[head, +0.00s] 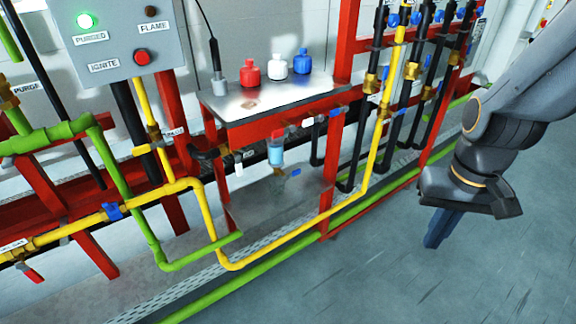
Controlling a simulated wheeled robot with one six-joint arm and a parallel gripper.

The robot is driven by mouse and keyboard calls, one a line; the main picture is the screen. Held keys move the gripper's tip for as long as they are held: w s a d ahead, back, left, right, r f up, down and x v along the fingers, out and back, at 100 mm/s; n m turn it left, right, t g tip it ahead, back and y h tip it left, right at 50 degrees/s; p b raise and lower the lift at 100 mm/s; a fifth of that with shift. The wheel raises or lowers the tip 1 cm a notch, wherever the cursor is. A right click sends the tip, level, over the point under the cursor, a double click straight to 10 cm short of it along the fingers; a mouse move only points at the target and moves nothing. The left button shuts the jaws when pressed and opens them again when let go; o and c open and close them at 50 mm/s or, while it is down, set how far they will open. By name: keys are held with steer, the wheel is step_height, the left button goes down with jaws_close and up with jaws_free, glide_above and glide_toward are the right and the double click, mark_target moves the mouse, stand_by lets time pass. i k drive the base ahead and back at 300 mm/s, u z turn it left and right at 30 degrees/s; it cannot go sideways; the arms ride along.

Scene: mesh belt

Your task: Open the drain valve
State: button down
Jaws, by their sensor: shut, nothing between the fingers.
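No label in view reads "drain". Under the metal shelf, a small clear cup with blue contents (276,151) hangs from the pipework. A small valve with a blue handle (294,172) shows below it, above a lower metal plate. I cannot tell for sure that this is the drain valve, or whether it is open or shut. My gripper (437,243) is at the right, pointing down over bare floor. It is shut and empty, and well apart from the shelf and all the valves.
The metal shelf (245,105) on a red frame holds red, white and blue bottles. Yellow pipe (290,247) and green pipe (200,302) run low before it. A control box (110,30) has a lit green lamp. Black hoses hang at right. The grey floor (400,280) is clear.

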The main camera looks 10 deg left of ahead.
mark_target(297, 172)
steer(key=u, duration=0.05)
steer(key=k, duration=0.5)
steer(key=u, duration=1.5)
steer(key=i, duration=0.85)
steer(key=z, duration=1.7)
